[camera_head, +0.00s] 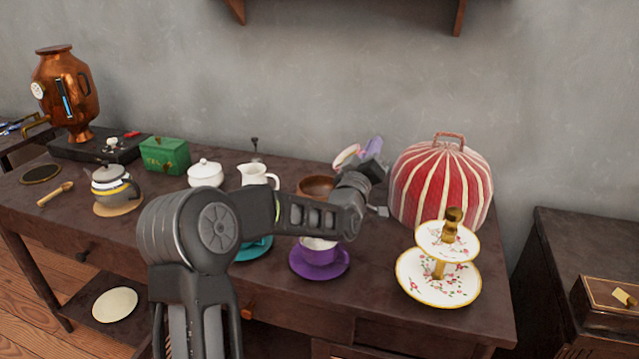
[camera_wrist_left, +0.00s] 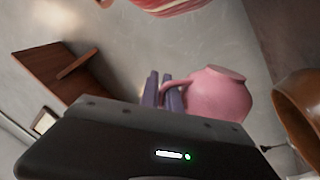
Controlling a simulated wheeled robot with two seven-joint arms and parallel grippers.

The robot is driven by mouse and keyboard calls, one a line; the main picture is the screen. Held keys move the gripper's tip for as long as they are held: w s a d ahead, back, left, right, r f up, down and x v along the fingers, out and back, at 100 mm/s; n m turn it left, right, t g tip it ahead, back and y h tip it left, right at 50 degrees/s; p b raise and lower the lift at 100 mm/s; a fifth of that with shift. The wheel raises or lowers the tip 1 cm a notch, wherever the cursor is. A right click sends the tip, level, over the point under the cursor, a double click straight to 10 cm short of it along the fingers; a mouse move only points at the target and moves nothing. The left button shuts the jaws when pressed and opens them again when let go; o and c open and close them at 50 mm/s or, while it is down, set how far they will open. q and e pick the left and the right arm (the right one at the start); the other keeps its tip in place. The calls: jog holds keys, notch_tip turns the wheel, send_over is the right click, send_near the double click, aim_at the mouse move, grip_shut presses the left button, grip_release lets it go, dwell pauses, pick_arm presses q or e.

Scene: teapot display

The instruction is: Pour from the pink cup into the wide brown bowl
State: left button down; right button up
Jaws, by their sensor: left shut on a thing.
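The pink cup (camera_head: 346,156) is held in the air above and a little right of the wide brown bowl (camera_head: 315,186). The brown bowl (camera_wrist_left: 287,92) shows at the right edge of the left wrist view, apart from the cup. My arm hides part of the bowl in the head view. No stream shows, and the bowl's contents are unclear. My right gripper is out of view.
A red striped cosy (camera_head: 440,182) stands close right of my gripper. A tiered floral stand (camera_head: 438,288) is in front of it. A white jug (camera_head: 255,174), a white lidded pot (camera_head: 205,173) and a purple cup (camera_head: 318,254) on its saucer crowd the table near my arm.

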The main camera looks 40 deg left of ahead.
aim_at(359, 148)
pick_arm(q)
jog(key=shift+s+a+r+n+y+p, duration=0.2)
jog(key=shift+a+r+n+y+p, duration=0.1)
jog(key=shift+a+r+n, duration=0.15)
jog(key=shift+s+a+r+n+p, duration=0.1)
jog(key=shift+r+n+p, duration=0.15)
jog(key=shift+n+p, duration=0.15)
jog(key=shift+s+a+r+n, duration=0.1)
jog(key=shift+a+r+n, duration=0.15)
jog(key=shift+n, duration=0.3)
jog(key=shift+r+p, duration=0.1)
jog(key=shift+p, duration=0.3)
jog(key=shift+s+a+n+t+y+p, duration=0.2)
jog(key=shift+a+n+y, duration=0.1)
jog(key=shift+n, duration=0.3)
jog(key=shift+s+a+n+t+y+p, duration=0.2)
jog(key=shift+a+n+y, duration=0.1)
jog(key=shift+n, duration=0.3)
jog(key=shift+s+a+r+n+y+p, duration=0.15)
jog(key=shift+a+n+y+p, duration=0.2)
jog(key=shift+n+p, duration=0.15)
jog(key=shift+s+a+r+n+y+p, duration=0.2)
jog(key=shift+n+y+p, duration=0.2)
jog(key=shift+n, duration=0.2)
